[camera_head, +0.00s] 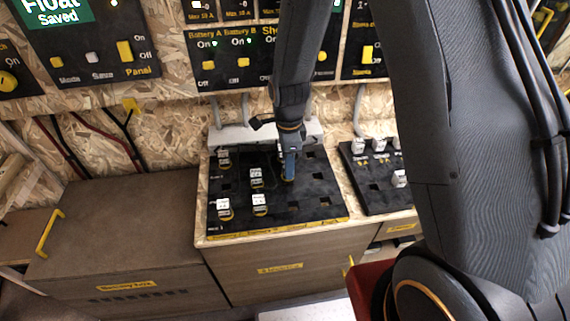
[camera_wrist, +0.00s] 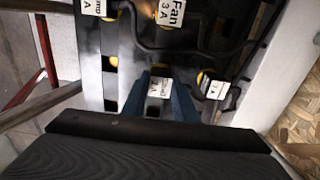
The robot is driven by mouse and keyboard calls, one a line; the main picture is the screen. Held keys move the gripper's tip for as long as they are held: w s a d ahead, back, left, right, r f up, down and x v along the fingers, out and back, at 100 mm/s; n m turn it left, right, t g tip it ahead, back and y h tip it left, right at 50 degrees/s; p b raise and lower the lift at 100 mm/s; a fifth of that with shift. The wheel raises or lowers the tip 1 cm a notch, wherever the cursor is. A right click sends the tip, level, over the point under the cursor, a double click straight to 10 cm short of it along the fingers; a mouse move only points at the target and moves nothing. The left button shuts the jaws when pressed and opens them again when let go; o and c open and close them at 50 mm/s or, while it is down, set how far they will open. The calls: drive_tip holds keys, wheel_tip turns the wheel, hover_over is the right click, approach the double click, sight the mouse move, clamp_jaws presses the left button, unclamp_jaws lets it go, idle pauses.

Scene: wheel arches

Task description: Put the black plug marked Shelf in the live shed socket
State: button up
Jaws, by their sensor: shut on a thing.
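My gripper (camera_head: 289,168) reaches down to the right part of a black socket board (camera_head: 330,207). In the wrist view my gripper (camera_wrist: 161,90) is shut on a plug with a white label (camera_wrist: 159,87), whose small print I cannot read for certain. My fingers hide the plug in the head view. I cannot tell whether the plug is seated in a socket or just above one. Several other white-labelled black plugs, such as one at the front (camera_head: 260,203), stand on the board's left part. I cannot make out which socket is the live shed one.
In the wrist view, a Fan plug (camera_wrist: 170,13) and another labelled plug (camera_wrist: 215,90) with black cables are close by. A second board (camera_head: 376,190) with white-labelled plugs lies to the right. A switch panel (camera_head: 228,72) is on the wall behind. A brown worktop (camera_head: 120,215) is clear at left.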

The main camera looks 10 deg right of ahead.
drive_tip(key=shift+f, duration=0.45)
drive_tip(key=shift+f, duration=0.3)
idle(0.9)
drive_tip(key=o, duration=1.6)
drive_tip(key=shift+f, duration=0.1)
drive_tip(key=shift+o, duration=0.2)
wheel_tip(320, 180, up, 9)
drive_tip(key=p, duration=0.6)
